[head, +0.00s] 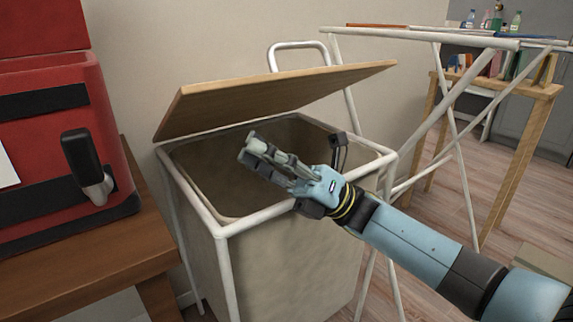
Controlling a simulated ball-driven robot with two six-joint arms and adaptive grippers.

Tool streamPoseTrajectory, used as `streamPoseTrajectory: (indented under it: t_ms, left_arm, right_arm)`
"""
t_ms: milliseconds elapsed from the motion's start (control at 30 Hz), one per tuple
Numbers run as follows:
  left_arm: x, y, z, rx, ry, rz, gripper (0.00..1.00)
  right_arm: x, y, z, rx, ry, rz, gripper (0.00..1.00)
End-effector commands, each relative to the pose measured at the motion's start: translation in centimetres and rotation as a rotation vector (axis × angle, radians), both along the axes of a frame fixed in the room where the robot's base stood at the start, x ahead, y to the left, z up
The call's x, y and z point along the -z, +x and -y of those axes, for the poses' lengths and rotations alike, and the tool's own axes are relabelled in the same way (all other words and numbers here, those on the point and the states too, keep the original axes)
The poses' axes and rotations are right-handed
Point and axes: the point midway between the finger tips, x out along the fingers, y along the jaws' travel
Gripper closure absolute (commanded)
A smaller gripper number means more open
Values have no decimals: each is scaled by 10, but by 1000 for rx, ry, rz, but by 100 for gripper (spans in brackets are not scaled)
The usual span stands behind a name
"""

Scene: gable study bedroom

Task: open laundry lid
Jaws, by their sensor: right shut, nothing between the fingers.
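The laundry hamper (270,266) has a beige fabric bag in a white tube frame and stands in the middle of the head view. Its wooden lid (270,96) is partly raised and tilted, with a gap above the rim. The inside of the bag shows below it. My right gripper (252,150) reaches in from the right, over the hamper's opening and below the lid. Its fingers are shut with nothing between them. I cannot tell whether they touch the lid; a gap seems to show. My left gripper is not in view.
A red machine (60,150) with a black handle stands on a wooden table (85,270) at the left. A white drying rack (440,45) stands close at the right. A wooden table with bottles is behind it. The wall is behind the hamper.

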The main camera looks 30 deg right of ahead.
Motion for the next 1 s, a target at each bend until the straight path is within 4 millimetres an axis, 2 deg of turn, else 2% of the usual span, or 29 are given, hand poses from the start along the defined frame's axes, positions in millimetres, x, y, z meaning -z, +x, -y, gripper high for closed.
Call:
streamPoseTrajectory:
  t_ms: [133,400,1000]
  left_arm:
    - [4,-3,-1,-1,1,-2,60]
    - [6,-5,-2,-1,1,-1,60]
    - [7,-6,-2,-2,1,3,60]
  right_arm:
    - [-21,9,-21,0,3,4,100]
    - [-46,25,-20,0,0,-1,100]
    - [-54,28,-20,0,0,-9,100]
